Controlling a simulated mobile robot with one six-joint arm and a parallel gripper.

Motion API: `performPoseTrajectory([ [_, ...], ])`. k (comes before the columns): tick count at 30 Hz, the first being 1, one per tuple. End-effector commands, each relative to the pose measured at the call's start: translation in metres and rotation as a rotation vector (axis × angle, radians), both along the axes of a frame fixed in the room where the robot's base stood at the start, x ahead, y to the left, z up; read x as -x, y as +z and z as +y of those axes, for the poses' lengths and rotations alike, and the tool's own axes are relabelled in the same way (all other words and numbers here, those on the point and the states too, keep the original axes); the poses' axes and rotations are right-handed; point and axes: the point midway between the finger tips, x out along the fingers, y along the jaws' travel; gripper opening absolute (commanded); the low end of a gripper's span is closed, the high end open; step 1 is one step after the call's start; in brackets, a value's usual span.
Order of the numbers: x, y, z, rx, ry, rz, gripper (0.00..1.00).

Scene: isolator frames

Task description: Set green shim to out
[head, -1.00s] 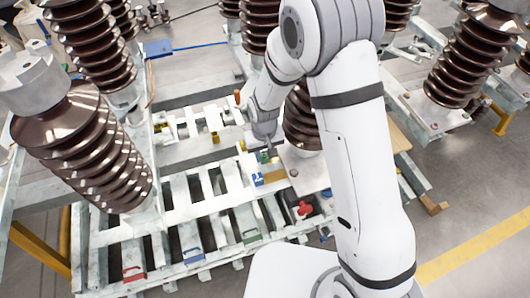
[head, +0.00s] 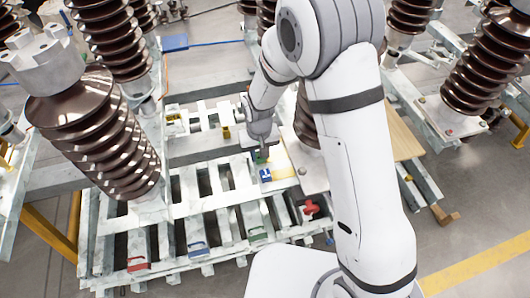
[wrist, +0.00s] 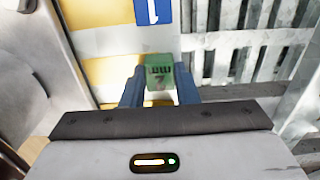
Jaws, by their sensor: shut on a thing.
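The green shim (wrist: 158,70) is a small green block with dark marks on its face. In the wrist view it sits between the two blue fingers of my gripper (wrist: 160,90), which is shut on it. In the head view my gripper (head: 261,150) points down at the frame, with the green shim (head: 260,157) at its tip. The shim is just above and slightly left of a blue block with a white mark (head: 265,175). The wrist view shows a blue label with a white mark (wrist: 152,12) beyond the shim. Whether the shim touches the surface below, I cannot tell.
Slatted metal frames (head: 180,210) lie below, with a red handle (head: 138,264), a blue handle (head: 198,249) and a green handle (head: 257,234) along the front. A red part (head: 310,207) is to the right. Tall brown ribbed insulators (head: 95,130) stand around.

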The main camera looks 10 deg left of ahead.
Motion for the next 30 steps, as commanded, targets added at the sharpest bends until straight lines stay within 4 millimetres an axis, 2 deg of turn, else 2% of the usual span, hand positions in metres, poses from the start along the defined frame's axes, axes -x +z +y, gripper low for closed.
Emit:
performPoseTrajectory([
  [4, 0.000, 0.001, 0.003, -0.004, 0.000, 0.000, 0.00],
  [5, 0.000, 0.001, 0.002, -0.004, 0.000, 0.000, 0.30],
  [12, -0.002, 0.000, 0.000, -0.003, -0.005, -0.001, 0.49],
  [22, -0.004, 0.006, -0.002, -0.004, -0.009, -0.003, 0.49],
  [30, -0.005, 0.046, -0.002, -0.006, -0.009, -0.005, 0.49],
])
